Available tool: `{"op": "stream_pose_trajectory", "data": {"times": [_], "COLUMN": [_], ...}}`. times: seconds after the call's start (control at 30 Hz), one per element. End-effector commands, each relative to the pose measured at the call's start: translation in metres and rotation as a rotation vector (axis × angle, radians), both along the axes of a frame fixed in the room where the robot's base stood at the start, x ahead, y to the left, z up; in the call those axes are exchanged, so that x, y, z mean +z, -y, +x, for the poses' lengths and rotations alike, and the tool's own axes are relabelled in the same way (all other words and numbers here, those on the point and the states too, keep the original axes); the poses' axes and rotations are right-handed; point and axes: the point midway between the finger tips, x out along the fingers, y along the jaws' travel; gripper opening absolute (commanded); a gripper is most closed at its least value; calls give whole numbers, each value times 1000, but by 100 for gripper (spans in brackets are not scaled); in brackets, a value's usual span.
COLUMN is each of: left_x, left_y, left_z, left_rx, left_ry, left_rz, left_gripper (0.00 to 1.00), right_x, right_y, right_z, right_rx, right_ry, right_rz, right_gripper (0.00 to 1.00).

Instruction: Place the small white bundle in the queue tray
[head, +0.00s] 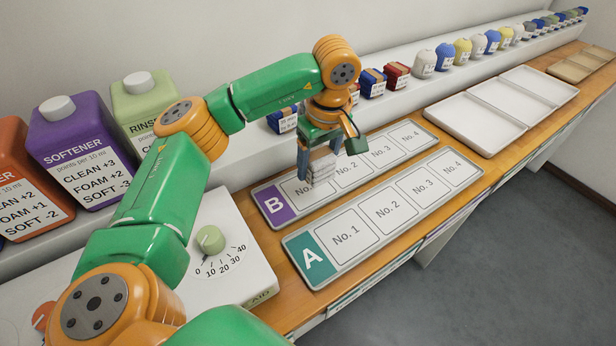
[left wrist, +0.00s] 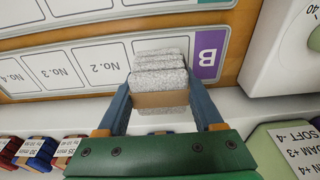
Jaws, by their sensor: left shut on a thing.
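The small white bundle (head: 321,168) is a stack of folded, speckled white-grey cloth with a brown band, seen closely in the left wrist view (left wrist: 160,64). My left gripper (head: 319,172) is shut on it, one finger on each side, also in the left wrist view (left wrist: 163,100). The bundle hangs over the No. 1 field of board B (head: 272,202); I cannot tell how high. A white tray with several compartments (head: 467,123) lies farther along the counter to the right. No label names a queue tray. My right gripper is not in view.
Board A (head: 308,262) lies in front of board B, its fields empty. A dial box (head: 231,277) stands left of the boards. Large bottles (head: 80,150) stand at the left. Coloured bundles (head: 397,74) and several others line the back ledge. A tan tray (head: 578,66) is at the far right.

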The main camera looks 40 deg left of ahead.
Motion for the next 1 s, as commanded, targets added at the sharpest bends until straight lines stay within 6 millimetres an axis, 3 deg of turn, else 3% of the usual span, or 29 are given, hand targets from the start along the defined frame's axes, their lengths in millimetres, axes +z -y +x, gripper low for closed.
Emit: {"op": "stream_pose_trajectory", "data": {"times": [0.27,0.4,0.77,0.8,0.9,1.0], "left_x": [-41,-64,-73,-72,-72,-72], "left_y": [-33,-31,-30,-30,-30,-30], "left_z": [10,10,11,11,11,11], "left_rx": [2,-1,0,0,0,0], "left_ry": [-4,-2,2,2,2,2], "left_rz": [1,0,-2,-2,-2,-2], "left_gripper": [11,11,11,76,98,98], "right_x": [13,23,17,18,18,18], "right_y": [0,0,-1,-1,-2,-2], "right_z": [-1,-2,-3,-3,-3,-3], "right_rx": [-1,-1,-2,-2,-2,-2], "right_ry": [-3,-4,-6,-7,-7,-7], "right_rz": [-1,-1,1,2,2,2], "right_gripper": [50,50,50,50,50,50]}}
